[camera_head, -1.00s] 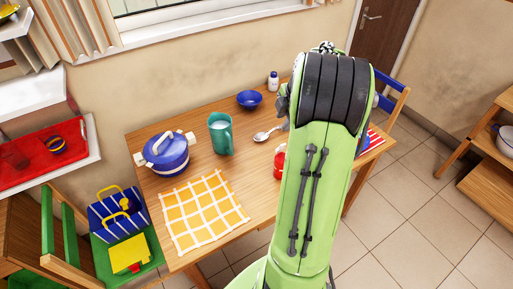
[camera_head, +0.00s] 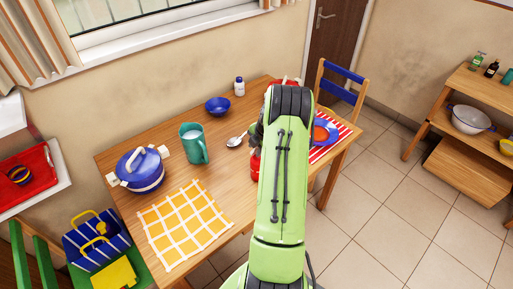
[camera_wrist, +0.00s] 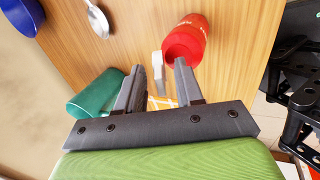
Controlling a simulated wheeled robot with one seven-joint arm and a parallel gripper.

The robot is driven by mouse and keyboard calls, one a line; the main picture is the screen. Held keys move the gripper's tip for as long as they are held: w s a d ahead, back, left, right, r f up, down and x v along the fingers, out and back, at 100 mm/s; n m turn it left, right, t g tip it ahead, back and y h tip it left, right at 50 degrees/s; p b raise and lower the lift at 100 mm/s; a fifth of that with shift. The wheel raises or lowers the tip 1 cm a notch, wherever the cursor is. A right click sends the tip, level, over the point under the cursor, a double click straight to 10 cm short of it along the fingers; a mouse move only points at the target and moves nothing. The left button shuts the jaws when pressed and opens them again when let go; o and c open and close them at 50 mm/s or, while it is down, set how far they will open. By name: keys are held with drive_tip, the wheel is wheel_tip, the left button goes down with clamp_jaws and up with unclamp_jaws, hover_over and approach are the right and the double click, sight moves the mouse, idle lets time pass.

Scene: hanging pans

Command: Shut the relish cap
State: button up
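A red container (camera_wrist: 186,38) with pale lettering lies just beyond my fingertips in the wrist view; it looks like the relish. A white piece (camera_wrist: 158,72) shows next to its near end, perhaps its cap; I cannot tell whether it is attached. In the head view, only a red edge of the container (camera_head: 255,165) shows beside my arm. My gripper (camera_wrist: 157,75) is open, its two dark fingers apart with nothing clearly held between them. My arm hides the gripper in the head view.
On the wooden table (camera_head: 120,160) are a blue pot (camera_head: 138,172), a teal pitcher (camera_head: 193,145), a blue bowl (camera_head: 217,105), a spoon (camera_head: 236,141), a small white bottle (camera_head: 239,88) and a yellow checked mat (camera_head: 185,225). A blue plate (camera_head: 326,132) lies on a striped mat at right.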

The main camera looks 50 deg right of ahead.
drive_tip(key=shift+f, duration=0.1)
clamp_jaws()
